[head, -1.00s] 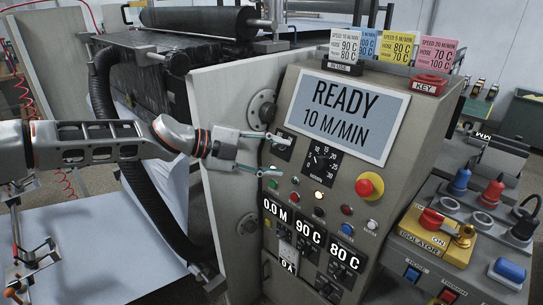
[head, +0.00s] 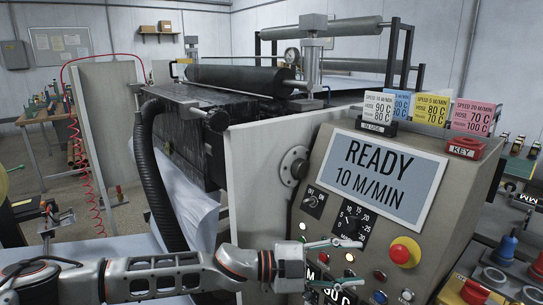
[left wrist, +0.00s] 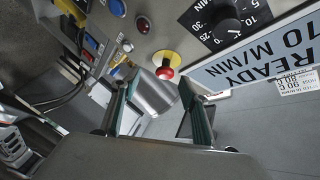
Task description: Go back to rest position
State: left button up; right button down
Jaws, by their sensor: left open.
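My left gripper (head: 347,263) is open and empty. Its two fingers stand apart in front of the lower part of the control panel (head: 407,252), over the row of lamps and buttons. It also shows in the left wrist view (left wrist: 159,88), with the fingers apart and nothing between them. I cannot tell how close the fingertips are to the panel face. The panel screen (head: 386,182) reads READY 10 M/MIN. My right gripper is not in view.
A red emergency stop (head: 400,253) on a yellow base sits just right of the left gripper; it also shows in the left wrist view (left wrist: 165,72). A black dial (head: 352,222) is above the gripper. The coating machine's rollers (head: 240,79) are behind. The isolator box (head: 472,292) is at lower right.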

pick_arm(q)
jog(key=s+d+f+n+t+h, duration=0.1)
jog(key=s+f+n+t+h, duration=0.15)
jog(key=s+n, duration=0.2)
jog(key=s+a+f+n+t+y, duration=0.2)
jog(key=a+f+n+t+y, duration=0.75)
jog(key=a+f+n, duration=0.75)
jog(key=s+a+f+n+g+y, duration=0.1)
jog(key=s+a+f+y, duration=0.2)
jog(key=s+a+f, duration=0.4)
jog(key=s+a+f+n+g+y, duration=0.1)
jog(key=s+a+f+y, duration=0.3)
jog(key=s+a+f, duration=0.4)
jog(key=a+f+g, duration=0.1)
jog(key=a, duration=0.5)
jog(key=shift+a+f+p, duration=0.25)
jog(key=shift+p, duration=0.15)
